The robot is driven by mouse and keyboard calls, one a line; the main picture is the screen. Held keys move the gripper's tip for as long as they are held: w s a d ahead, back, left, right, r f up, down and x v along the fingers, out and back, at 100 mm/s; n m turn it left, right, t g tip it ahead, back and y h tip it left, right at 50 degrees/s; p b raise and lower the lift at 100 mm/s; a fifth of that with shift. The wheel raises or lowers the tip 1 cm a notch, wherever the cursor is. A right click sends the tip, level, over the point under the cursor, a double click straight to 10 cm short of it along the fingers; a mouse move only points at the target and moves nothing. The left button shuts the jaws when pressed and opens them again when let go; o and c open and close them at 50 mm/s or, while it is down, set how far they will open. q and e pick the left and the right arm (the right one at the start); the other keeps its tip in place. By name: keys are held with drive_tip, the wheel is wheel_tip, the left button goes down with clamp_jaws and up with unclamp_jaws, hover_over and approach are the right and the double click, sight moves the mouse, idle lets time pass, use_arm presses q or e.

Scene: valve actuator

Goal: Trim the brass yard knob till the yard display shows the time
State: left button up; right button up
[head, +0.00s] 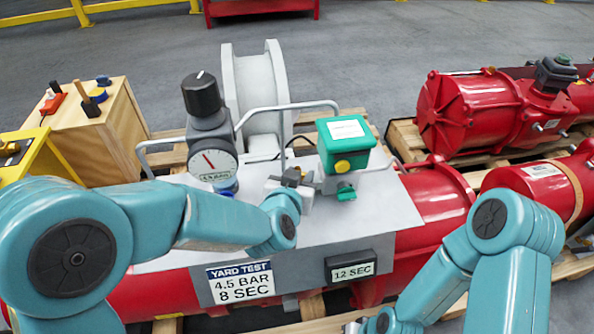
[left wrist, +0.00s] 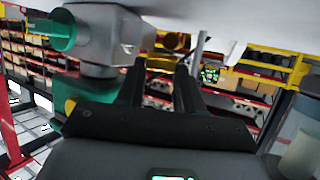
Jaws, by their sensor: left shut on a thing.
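The yard display (head: 352,270) on the front of the bench reads "12 SEC". The sign (head: 240,283) beside it reads "YARD TEST 4.5 BAR 8 SEC". My left gripper (head: 292,178) is at the grey fitting left of the green box (head: 346,148). In the head view the gripper hides that piece. My right arm's end (head: 376,322) is low at the bottom edge; its jaws cannot be made out.
A pressure gauge (head: 212,163) under a black knob (head: 202,93) stands left of the gripper. A grey handrail (head: 290,106) arches behind. A wooden box (head: 92,120) with tools stands at left. Red actuators (head: 470,110) lie on pallets at right.

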use_arm(q)
drive_tip(key=n+y+p, duration=0.2)
drive_tip(key=y+p, duration=0.1)
drive_tip(key=shift+d+r+n, duration=0.2)
drive_tip(key=shift+d+n, duration=0.1)
drive_tip(key=shift+d, duration=0.05)
drive_tip(key=shift+f+n+y+p, duration=0.15)
drive_tip(key=shift+n+y+p, duration=0.4)
drive_tip(key=shift+n+y, duration=0.2)
drive_tip(key=o, duration=1)
drive_tip(key=shift+o, duration=0.2)
drive_tip(key=shift+d, duration=0.1)
